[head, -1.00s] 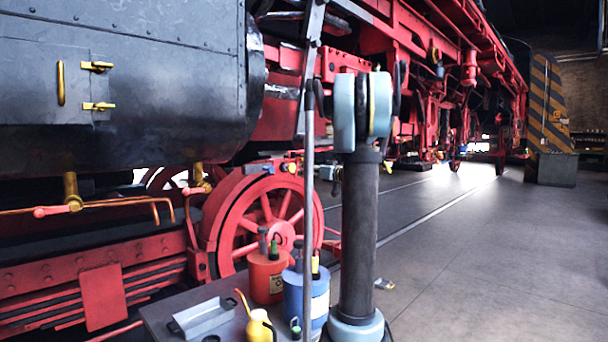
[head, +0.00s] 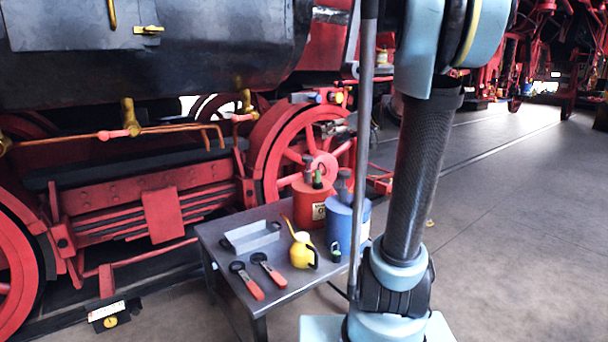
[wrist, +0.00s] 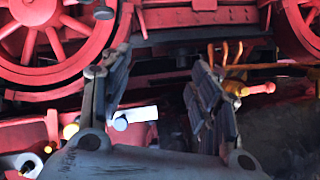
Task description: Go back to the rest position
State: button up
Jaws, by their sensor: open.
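My gripper (wrist: 160,75) is open in the wrist view, its two dark fingers spread apart with nothing held between them. Beyond the fingers are the locomotive's red spoked wheel (wrist: 52,35), copper pipe ends and a red-handled brass valve (wrist: 262,88). The wrist picture appears upside down compared with the head view. In the head view my arm's column stands at the right of centre, and I cannot make out the fingers clearly there.
A grey table (head: 215,232) stands beside my base. It holds a metal tray (head: 250,237), a red can (head: 311,205), a blue can (head: 345,225), a yellow oiler (head: 302,252) and two red-handled tools (head: 268,275). The locomotive (head: 165,215) lies behind. Open floor (head: 510,215) spreads to the right.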

jog(key=s+f+m+g+h, duration=0.1)
jog(key=s+f+g+h, duration=0.1)
jog(key=s+f, duration=0.65)
jog(key=s+f+m+g+h, duration=0.15)
jog(key=s+f, duration=0.35)
jog(key=s, duration=0.6)
jog(key=s+d+f+m+g+h, duration=0.1)
jog(key=s+d+f+h, duration=0.2)
jog(key=s+f, duration=0.3)
jog(key=s+d+f+m+g+h, duration=0.1)
jog(key=s+d+f+g+h, duration=0.1)
jog(key=s+f, duration=0.4)
jog(key=s+d+h, duration=0.1)
jog(key=s+d, duration=0.1)
jog(key=s, duration=0.1)
jog(key=shift+m, duration=0.25)
jog(key=shift+w+f, duration=0.15)
jog(key=shift+w, duration=0.35)
